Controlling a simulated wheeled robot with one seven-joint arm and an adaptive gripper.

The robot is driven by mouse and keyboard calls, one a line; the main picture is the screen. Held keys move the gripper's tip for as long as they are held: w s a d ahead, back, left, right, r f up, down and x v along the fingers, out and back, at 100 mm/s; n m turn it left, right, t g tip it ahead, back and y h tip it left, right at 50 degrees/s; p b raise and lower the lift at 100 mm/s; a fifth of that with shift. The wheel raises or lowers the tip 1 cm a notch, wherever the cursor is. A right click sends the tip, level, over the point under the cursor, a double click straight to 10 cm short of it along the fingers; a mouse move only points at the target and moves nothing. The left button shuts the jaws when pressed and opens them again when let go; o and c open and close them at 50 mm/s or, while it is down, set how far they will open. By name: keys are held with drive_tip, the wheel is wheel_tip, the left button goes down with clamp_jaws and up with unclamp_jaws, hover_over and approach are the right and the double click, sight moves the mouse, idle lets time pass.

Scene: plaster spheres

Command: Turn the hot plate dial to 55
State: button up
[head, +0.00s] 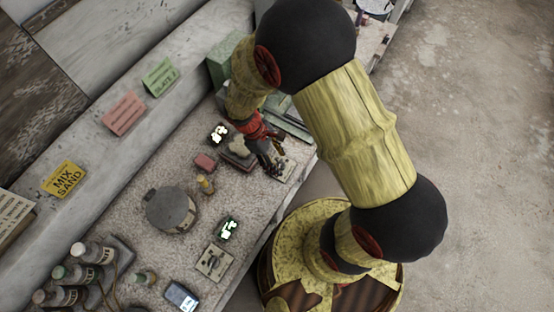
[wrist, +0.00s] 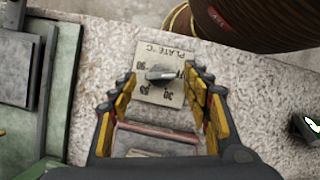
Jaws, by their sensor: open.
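The hot plate dial is a grey pointer knob (wrist: 163,73) on a pale square panel (wrist: 150,94). The panel is marked "PLATE °C" with numbers around the knob; the text appears upside down in the wrist view. The knob's narrow end points roughly right; its exact reading is too small to tell. My gripper (wrist: 160,82) is open, with one yellow-and-black finger on each side of the knob. I cannot tell whether the fingers touch it. In the head view my gripper (head: 273,166) is over the panel (head: 287,173), largely hiding the knob.
A lit display (head: 218,133) stands beside a grey block (head: 238,158). A second dial panel (head: 213,262) and display (head: 228,229) are nearer. Green trays (wrist: 27,85) lie left of my gripper.

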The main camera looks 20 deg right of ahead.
drive_tip(key=shift+c, duration=1.3)
drive_tip(key=c, duration=0.8)
drive_tip(key=shift+c, duration=0.3)
